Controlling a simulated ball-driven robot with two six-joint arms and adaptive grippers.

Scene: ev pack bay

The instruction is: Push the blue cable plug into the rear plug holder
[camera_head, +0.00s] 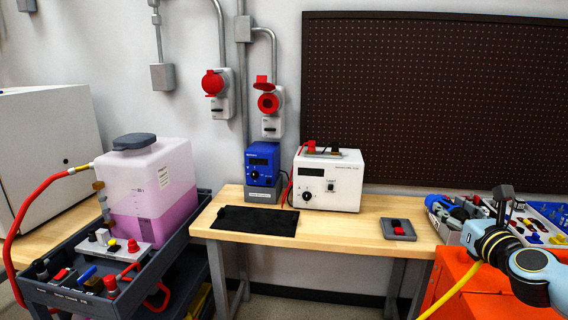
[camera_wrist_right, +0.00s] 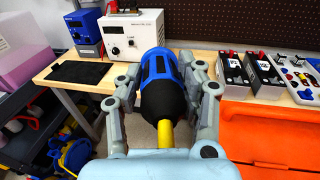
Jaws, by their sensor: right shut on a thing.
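The blue cable plug (camera_wrist_right: 160,72), blue with a black rear part, is held lengthwise between the grey fingers of my right gripper (camera_wrist_right: 158,80). Its front points away from the wrist and a yellow cable (camera_wrist_right: 165,133) leaves its back. In the head view my right gripper (camera_head: 457,208) is at the right, by the bench's right end, and the plug is partly hidden by the fingers. The plug appears in the air. I cannot identify the rear plug holder for certain; a small grey block with a red insert (camera_head: 398,229) lies on the bench. My left gripper is not in view.
The wooden bench (camera_head: 340,222) carries a black mat (camera_head: 254,221), a blue device (camera_head: 262,164) and a white power supply (camera_head: 328,180). Dark batteries (camera_wrist_right: 263,75) and a parts tray stand at the right. A cart (camera_head: 95,287) with a pink-liquid tank stands left.

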